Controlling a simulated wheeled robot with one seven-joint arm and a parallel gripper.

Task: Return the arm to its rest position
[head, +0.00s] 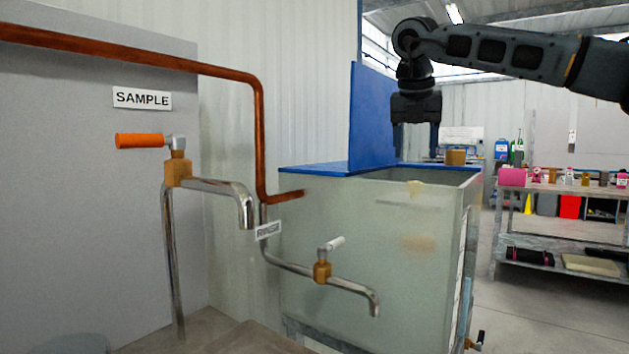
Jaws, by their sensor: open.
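My arm reaches in from the upper right, with its forearm (500,52) nearly level and its wrist bent downward. My gripper (416,112) hangs at the end, open, pointing down in front of a blue upright panel (372,120) and above the tank (375,250). Nothing shows held in it. It is apart from the taps and the pipe.
A sample tap with an orange handle (140,140) stands at left under a SAMPLE sign (142,98). A rinse tap with a white handle (334,243) sits before the tank. A copper pipe (262,130) runs along the wall. A shelf with bottles (560,187) stands right.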

